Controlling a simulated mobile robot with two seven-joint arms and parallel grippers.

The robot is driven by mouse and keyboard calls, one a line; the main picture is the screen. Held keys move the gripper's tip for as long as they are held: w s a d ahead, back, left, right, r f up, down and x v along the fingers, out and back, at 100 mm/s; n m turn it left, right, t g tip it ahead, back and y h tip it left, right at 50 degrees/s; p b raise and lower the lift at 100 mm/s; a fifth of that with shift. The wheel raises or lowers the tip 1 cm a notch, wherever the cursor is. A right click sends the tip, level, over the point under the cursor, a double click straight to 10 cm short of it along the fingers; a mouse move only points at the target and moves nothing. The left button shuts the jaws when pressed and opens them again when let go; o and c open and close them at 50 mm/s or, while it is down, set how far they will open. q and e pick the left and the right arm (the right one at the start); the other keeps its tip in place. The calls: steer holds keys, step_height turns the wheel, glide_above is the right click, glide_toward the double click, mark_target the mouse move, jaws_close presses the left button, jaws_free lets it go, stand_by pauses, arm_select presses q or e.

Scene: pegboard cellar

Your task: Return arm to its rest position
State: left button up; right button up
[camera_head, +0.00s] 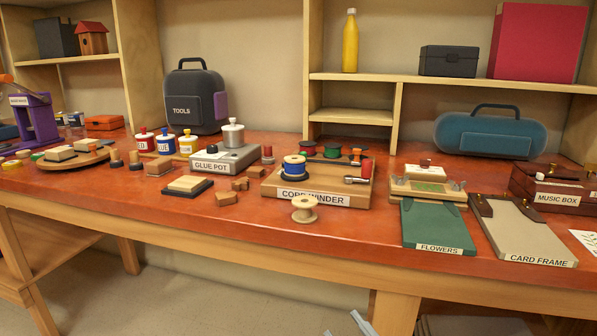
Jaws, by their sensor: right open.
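My right gripper (343,325) shows only as pale grey fingertips at the bottom edge of the view. The tips stand apart with nothing between them. They are below the table's front edge, clear of the objects on top. The rest of my right arm is out of the picture. My left gripper is not in view.
The red-topped workbench (130,207) carries a cord winder (335,185), a spool (304,209) near the front edge, a glue pot station (225,160), a green flowers board (432,225) and a card frame (520,232). The floor (200,300) before it looks clear.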

steer(key=s+d+f+m+g+h, duration=0.4)
steer(key=s+d+f+m, duration=0.15)
steer(key=s+f, duration=0.45)
steer(key=s+d+f+m+g+h, duration=0.4)
steer(key=s+d+f, duration=0.25)
steer(key=f, duration=0.55)
step_height(320, 180, up, 15)
steer(key=p, duration=1.7)
steer(key=shift+s+t+h, duration=0.3)
steer(key=shift+s, duration=0.1)
steer(key=shift+n, duration=0.25)
